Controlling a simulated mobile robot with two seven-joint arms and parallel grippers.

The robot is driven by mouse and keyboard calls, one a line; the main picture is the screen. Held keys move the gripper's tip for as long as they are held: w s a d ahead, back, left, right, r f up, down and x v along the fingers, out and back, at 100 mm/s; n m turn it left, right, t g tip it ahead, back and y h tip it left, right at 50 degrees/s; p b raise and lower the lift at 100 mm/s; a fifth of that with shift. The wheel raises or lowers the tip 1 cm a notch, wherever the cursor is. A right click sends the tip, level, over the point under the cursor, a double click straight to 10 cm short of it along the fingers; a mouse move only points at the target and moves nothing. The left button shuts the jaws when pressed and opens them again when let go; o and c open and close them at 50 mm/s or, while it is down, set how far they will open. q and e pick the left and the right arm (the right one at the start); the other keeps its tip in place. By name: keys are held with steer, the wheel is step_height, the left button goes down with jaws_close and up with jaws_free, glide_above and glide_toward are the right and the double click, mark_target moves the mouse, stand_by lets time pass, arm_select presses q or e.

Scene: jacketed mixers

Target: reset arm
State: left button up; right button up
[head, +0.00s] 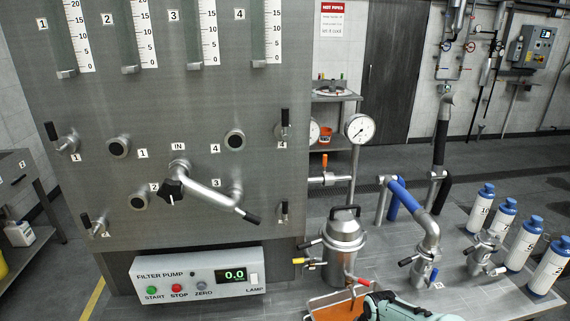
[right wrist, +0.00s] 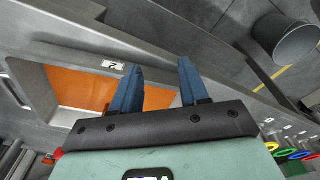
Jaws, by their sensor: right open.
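My right gripper (right wrist: 160,66) shows in the right wrist view with its two blue fingers apart and nothing between them. Beyond the fingers lies an orange-floored tray (right wrist: 22,68) with a label reading 2 on its rim. In the head view a mint-green part of my right arm (head: 395,309) shows at the bottom edge, close to the orange tray (head: 338,309). My left gripper is in neither view.
A grey panel (head: 90,165) with gauges and a swing pipe (head: 208,189) fills the left. Below it is the filter pump box (head: 197,275), reading 0.0. A lidded steel vessel (head: 343,245), a blue-sleeved pipe (head: 407,197) and several white bottles (head: 523,243) stand right of it.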

steer(key=s+a+f+m+g+y, duration=0.1)
steer(key=s+a+f+m, duration=0.15)
steer(key=s+f, duration=0.65)
steer(key=s+a+f+m+y, duration=0.15)
steer(key=s+f+m, duration=0.25)
steer(key=s+f, duration=0.5)
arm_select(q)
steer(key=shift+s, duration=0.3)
arm_select(e)
steer(key=s+a+f+m, duration=0.1)
steer(key=s+f+m, duration=0.2)
steer(key=s, duration=0.3)
steer(key=s+a+f+m, duration=0.2)
steer(key=s+f+m, duration=0.1)
steer(key=s, duration=0.3)
steer(key=shift+s+a+g, duration=0.15)
steer(key=shift+a+g, duration=0.05)
steer(key=shift+g, duration=0.2)
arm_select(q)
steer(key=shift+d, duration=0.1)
arm_select(e)
steer(key=shift+d+m+y, duration=0.1)
steer(key=shift+m+y, duration=0.15)
